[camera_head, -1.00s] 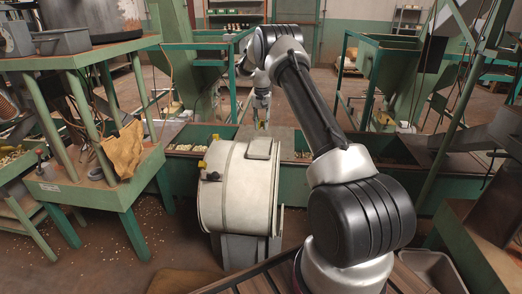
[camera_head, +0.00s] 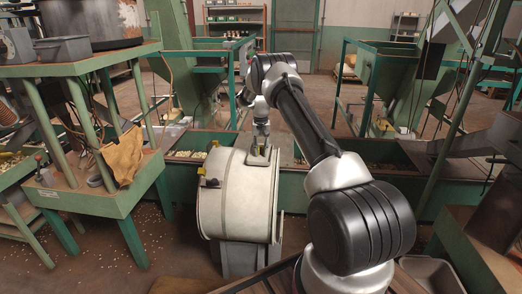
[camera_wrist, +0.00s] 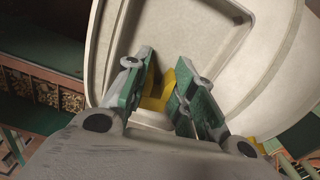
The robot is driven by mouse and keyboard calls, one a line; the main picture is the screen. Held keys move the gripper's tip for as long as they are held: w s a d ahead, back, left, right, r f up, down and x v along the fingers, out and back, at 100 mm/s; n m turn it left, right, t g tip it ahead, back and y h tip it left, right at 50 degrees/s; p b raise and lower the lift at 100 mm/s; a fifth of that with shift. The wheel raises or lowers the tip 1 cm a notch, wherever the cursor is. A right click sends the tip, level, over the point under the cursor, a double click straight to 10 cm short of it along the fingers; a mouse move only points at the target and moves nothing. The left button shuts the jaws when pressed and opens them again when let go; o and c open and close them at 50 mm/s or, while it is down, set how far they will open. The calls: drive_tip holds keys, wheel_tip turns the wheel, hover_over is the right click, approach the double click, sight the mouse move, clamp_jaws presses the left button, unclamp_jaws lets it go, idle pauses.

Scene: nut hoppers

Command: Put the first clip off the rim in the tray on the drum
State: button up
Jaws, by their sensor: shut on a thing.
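The white drum (camera_head: 240,200) stands left of my arm. A shallow tray (camera_head: 257,160) sits on its top, and its pale recessed floor fills much of the wrist view (camera_wrist: 185,35). My gripper (camera_wrist: 165,75) is shut on a yellow clip (camera_wrist: 152,102) and points down at the tray. It is over the tray in the head view (camera_head: 260,150). I cannot tell whether the clip touches the tray floor. On the drum's left rim, a yellow clip (camera_head: 202,170) and a dark handle-like piece (camera_head: 210,183) show.
A green bench (camera_head: 95,190) with a brown cloth stands left of the drum. Green troughs (camera_head: 188,152) with nuts run behind the drum. A grey bin (camera_head: 432,270) stands at the lower right. Scattered nuts lie on the floor.

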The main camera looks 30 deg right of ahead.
drive_tip(key=shift+f, duration=0.15)
drive_tip(key=o, duration=0.9)
drive_tip(key=s+a+r, duration=0.2)
drive_tip(key=s+r, duration=0.1)
drive_tip(key=r, duration=0.7)
drive_tip(key=s+a+r+n+t, duration=0.1)
drive_tip(key=s+r, duration=0.2)
drive_tip(key=r, duration=0.7)
drive_tip(key=s+a+r, duration=0.2)
drive_tip(key=s+r, duration=0.1)
drive_tip(key=r, duration=0.6)
drive_tip(key=s+a+r+n+t, duration=0.1)
drive_tip(key=s+a+r, duration=0.1)
drive_tip(key=s+r, duration=0.4)
drive_tip(key=s+a+r+n, duration=0.1)
drive_tip(key=s+a+r, duration=0.15)
drive_tip(key=s, duration=0.55)
drive_tip(key=s+a+f, duration=0.1)
drive_tip(key=s, duration=0.8)
drive_tip(key=s+a+f+n+t, duration=0.1)
drive_tip(key=s, duration=0.8)
drive_tip(key=s+a+f+n+t, duration=0.1)
drive_tip(key=s, duration=0.8)
drive_tip(key=shift+s, duration=0.4)
